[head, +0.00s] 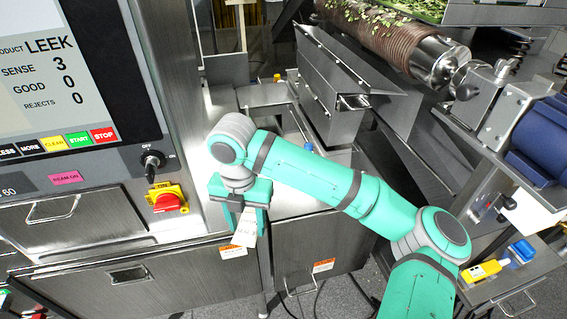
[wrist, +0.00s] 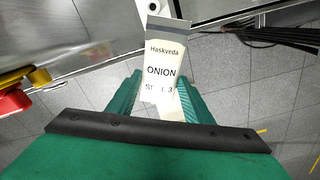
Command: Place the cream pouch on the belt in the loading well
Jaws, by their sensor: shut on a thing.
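The cream pouch (head: 244,234) hangs from my gripper (head: 240,208), low in front of the steel housing in the head view. In the wrist view my gripper (wrist: 160,100) is shut on the pouch (wrist: 165,55), whose printed label reads "Haskveda ONION". The pouch is tilted, with grey floor behind it. The steel loading well (head: 290,202) is beside and behind my gripper in the head view. My arm covers much of it, and I cannot make out the belt in it.
A machine with a screen, coloured buttons and a red-and-yellow switch (head: 167,198) stands close on the left. A steel chute (head: 335,90) and a brown roller (head: 390,38) are at the back. A yellow device (head: 481,271) lies on a shelf at the right.

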